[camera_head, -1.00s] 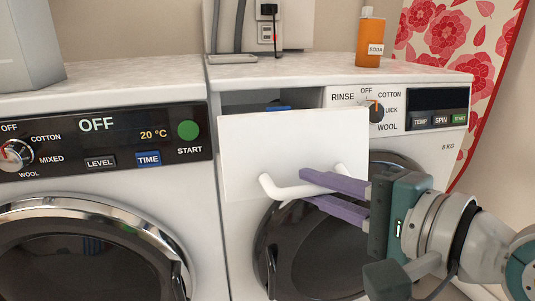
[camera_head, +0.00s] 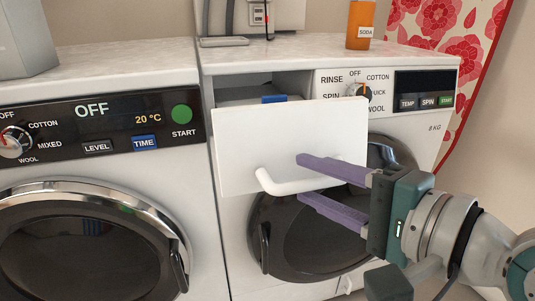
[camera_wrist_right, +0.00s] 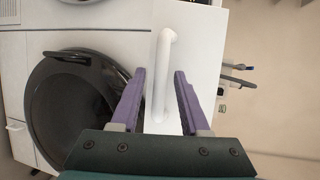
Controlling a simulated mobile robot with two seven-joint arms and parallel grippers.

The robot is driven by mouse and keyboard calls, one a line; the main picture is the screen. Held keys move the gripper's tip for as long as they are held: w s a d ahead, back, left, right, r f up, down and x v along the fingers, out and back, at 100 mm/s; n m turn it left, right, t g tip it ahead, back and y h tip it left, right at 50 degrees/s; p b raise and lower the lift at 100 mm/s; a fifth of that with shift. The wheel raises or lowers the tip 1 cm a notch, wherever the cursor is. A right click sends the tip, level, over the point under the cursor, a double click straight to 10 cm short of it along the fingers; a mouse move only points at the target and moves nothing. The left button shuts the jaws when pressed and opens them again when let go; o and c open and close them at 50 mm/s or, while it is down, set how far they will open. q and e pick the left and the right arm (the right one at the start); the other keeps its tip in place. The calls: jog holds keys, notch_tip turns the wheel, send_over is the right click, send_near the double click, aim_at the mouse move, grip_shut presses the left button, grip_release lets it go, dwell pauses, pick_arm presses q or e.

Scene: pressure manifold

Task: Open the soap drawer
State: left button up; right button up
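The soap drawer (camera_head: 285,137) is a white-fronted drawer at the upper left of the right washing machine. It stands out from the machine, and its open top shows behind the front with a blue part (camera_head: 275,99) inside. Its white bar handle (camera_head: 290,186) is at the lower part of the front. My right gripper (camera_head: 302,178) has purple fingers spread apart, one above and one below the handle in the head view. In the right wrist view the handle (camera_wrist_right: 161,75) lies between the open fingers, near the left one. My left gripper is not in view.
The right machine's dark round door (camera_head: 310,240) is below the drawer. Its dial (camera_head: 362,92) and buttons are to the right. Another washing machine (camera_head: 100,180) stands close on the left.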

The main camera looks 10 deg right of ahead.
jog(key=p+v, duration=0.2)
jog(key=v, duration=0.8)
dwell(0.4)
jog(key=s+a+r+n+g+p, duration=0.35)
jog(key=r+n+p, duration=0.25)
jog(key=r+p, duration=0.5)
jog(key=s+d+r+n+g+h+p, duration=0.25)
jog(key=s+r+n+g+p, duration=0.2)
jog(key=r+p, duration=0.75)
jog(key=s+d+r+n+g+h+p, duration=0.25)
jog(key=s+r+n+h+p, duration=0.3)
jog(key=p, duration=0.95)
notch_tip(320, 180, up, 37)
jog(key=y+p, duration=0.1)
jog(key=p, duration=3.4)
jog(key=shift+w+a+f+y, duration=0.2)
jog(key=shift+a+y, duration=0.1)
